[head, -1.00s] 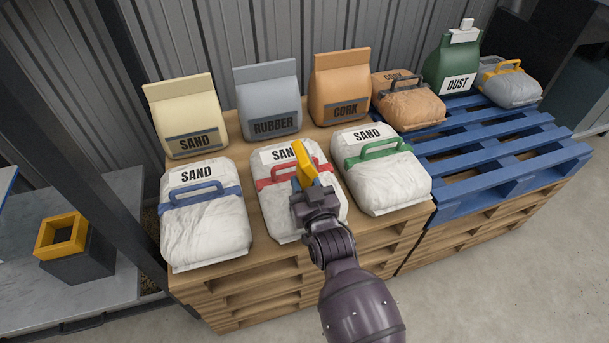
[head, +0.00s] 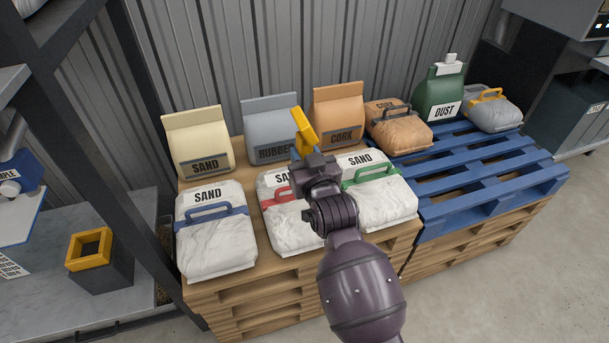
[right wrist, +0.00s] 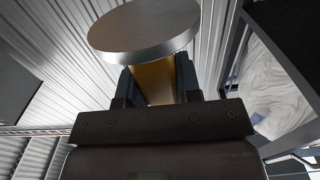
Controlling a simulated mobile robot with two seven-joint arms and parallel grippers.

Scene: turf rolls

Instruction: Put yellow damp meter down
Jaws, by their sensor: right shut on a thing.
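My right gripper (head: 305,158) is shut on the yellow damp meter (head: 303,128) and holds it up above the white sand bag with the red handle. The meter's yellow body sticks up out of the jaws, in front of the grey rubber bag. In the right wrist view the meter (right wrist: 155,82) sits between the dark fingers, with a round pale metal disc at its end. My arm hides part of the red-handled bag. My left gripper is not in view.
A dark box with a square yellow rim (head: 88,249) stands on the grey bench (head: 45,302) at left. The blue pallet (head: 500,180) has bare slats in front.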

